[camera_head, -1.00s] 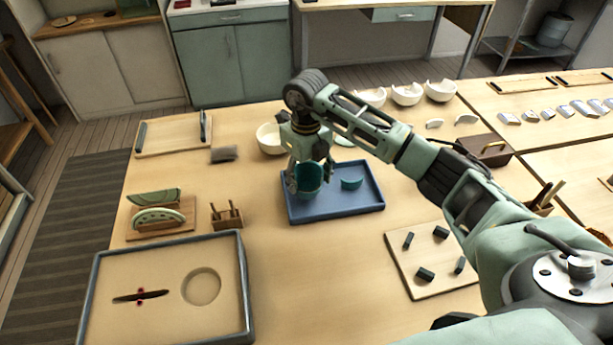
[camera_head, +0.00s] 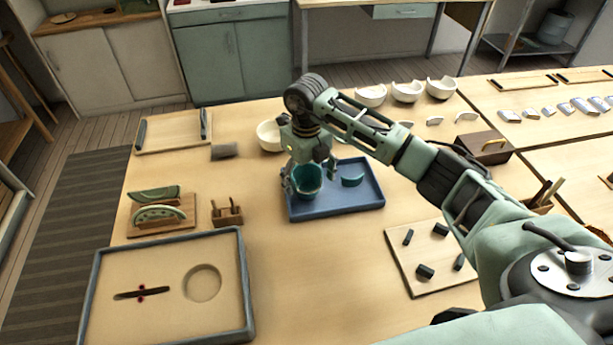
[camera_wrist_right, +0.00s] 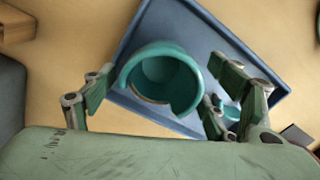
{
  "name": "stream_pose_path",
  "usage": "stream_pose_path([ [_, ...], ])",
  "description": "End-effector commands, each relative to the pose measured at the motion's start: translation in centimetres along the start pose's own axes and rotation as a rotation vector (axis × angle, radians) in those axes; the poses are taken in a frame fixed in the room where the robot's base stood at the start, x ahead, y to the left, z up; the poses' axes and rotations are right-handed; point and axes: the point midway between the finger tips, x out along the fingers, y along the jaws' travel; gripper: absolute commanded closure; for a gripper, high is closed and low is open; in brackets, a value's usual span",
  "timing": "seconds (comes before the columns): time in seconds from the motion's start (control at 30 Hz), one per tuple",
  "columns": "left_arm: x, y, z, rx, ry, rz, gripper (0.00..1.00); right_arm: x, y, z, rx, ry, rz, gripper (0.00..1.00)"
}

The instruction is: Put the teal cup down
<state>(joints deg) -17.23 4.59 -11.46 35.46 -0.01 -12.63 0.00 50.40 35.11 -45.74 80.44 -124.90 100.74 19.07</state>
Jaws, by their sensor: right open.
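The teal cup (camera_head: 307,183) stands upright on the left part of the blue tray (camera_head: 345,205). In the right wrist view the cup (camera_wrist_right: 150,72) shows from above, with a gap in its rim on the near side. My right gripper (camera_head: 310,177) is above and around the cup. Its fingers are spread on either side of the cup, open, with visible room beside it in the wrist view. A smaller teal piece (camera_head: 352,180) lies on the tray to the right of the cup. My left gripper is not in view.
White broken bowls (camera_head: 407,92) stand behind the tray, and another pale bowl (camera_head: 268,136) is partly behind my right gripper. A sand-coloured framed tray (camera_head: 225,318) is at front left. A board with dark blocks (camera_head: 425,271) lies at front right.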

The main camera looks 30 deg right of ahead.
Motion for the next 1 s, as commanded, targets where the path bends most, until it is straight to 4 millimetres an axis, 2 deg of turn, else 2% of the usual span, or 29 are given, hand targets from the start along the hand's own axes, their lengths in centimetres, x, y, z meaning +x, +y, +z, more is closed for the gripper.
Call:
stream_pose_path([
  [0.07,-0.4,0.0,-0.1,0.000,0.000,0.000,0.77,-0.5,0.0,0.0,0.000,0.000,0.000,0.21],
  [0.17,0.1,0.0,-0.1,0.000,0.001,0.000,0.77,-1.3,-0.1,0.1,0.000,-0.004,-0.001,0.21],
  [0.5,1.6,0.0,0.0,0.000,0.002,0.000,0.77,-8.4,0.0,0.1,-0.001,-0.005,-0.001,0.21],
  [0.63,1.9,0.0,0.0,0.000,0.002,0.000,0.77,-10.6,0.0,0.1,0.001,-0.003,-0.001,0.21],
  [0.8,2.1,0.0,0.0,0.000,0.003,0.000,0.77,-12.1,0.0,0.0,0.000,-0.001,0.000,0.21],
  [1.0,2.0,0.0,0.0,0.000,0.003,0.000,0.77,-12.3,0.0,0.0,0.000,0.001,0.000,0.21],
])
